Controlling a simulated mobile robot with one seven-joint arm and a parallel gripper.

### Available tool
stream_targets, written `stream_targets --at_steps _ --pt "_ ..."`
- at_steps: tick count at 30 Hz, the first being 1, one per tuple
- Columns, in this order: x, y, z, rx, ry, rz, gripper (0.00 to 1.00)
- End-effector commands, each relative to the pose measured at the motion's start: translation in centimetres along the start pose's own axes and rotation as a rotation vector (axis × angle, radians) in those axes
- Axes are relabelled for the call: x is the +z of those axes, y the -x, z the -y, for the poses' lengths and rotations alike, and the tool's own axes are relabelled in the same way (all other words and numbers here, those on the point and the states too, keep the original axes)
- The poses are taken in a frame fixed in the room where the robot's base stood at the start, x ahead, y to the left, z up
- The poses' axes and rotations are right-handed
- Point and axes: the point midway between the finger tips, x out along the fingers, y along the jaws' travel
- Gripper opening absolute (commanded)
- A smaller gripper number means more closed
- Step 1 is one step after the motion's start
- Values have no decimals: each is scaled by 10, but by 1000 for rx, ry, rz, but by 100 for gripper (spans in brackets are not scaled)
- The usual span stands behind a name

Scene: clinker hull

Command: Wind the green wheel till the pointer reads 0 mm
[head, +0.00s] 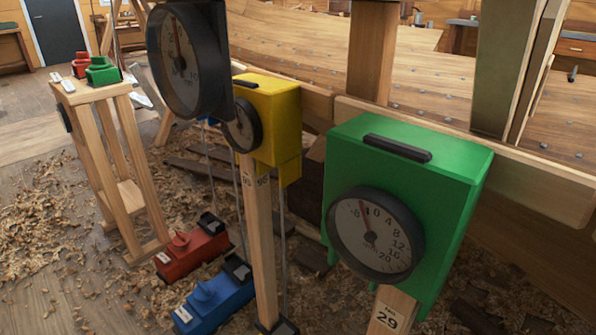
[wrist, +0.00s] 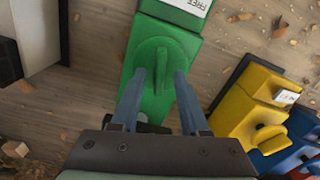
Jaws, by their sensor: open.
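The green gauge box (head: 455,165) stands on a wooden post marked 29 in the head view. Its round dial (head: 345,245) has a pointer (head: 364,212) standing between the -8 and the 0, left of the 0. In the wrist view a green unit (wrist: 185,25) lies below me with a round green wheel (wrist: 150,50) that has a raised grip bar. My gripper (wrist: 161,75) is open, with one finger on each side of the bar. I cannot tell whether the fingers touch it. My gripper does not show in the head view.
Yellow (wrist: 238,100) and blue (wrist: 290,140) units lie to the right in the wrist view. In the head view a yellow gauge box (head: 275,110) and a dark gauge (head: 188,60) stand left of the green box. A wooden stand (head: 130,190) is farther left. Shavings cover the floor.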

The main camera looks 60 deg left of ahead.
Motion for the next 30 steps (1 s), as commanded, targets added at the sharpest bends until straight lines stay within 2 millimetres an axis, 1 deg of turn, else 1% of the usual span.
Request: stream_targets --at_steps 1,5,12,15,18,23,30 --pt "0 9 0 0 0 -1 45" --pt "0 33 0 0 0 -2 45" --pt "0 83 0 0 -1 -2 45" --pt "0 100 0 0 -1 -1 45" --pt "0 113 0 0 -1 -1 45" --pt "0 123 0 0 -1 0 45" --pt "0 124 0 0 -1 -1 45"
